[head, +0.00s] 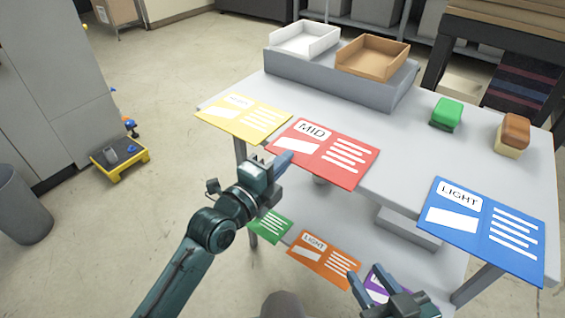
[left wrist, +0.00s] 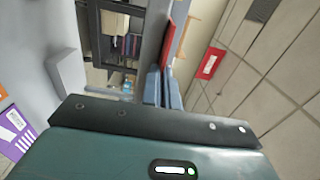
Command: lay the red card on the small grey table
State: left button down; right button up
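The red card (head: 322,154), marked MID, lies flat at the front edge of the grey table (head: 395,165), beside a yellow card. Its near side reaches out over the edge; I cannot tell whether it rests on the top. My left gripper (head: 283,159) is at its near left edge. In the left wrist view the fingers (left wrist: 163,88) are close together with the card's thin red edge (left wrist: 174,40) between their tips, so it looks shut on the card. My right gripper (head: 375,283) is open and empty in front of the lower shelf.
A yellow card (head: 240,118) and a blue card (head: 485,230) lie along the front edge. Green, orange (head: 325,258) and purple cards are lower down. A raised block with white and brown trays (head: 372,57) stands behind; green and brown blocks sit right. Bare tabletop lies between.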

pick_arm(q)
jog(key=c, duration=2.1)
grip_release()
jog(key=shift+f, duration=0.15)
jog(key=o, duration=0.4)
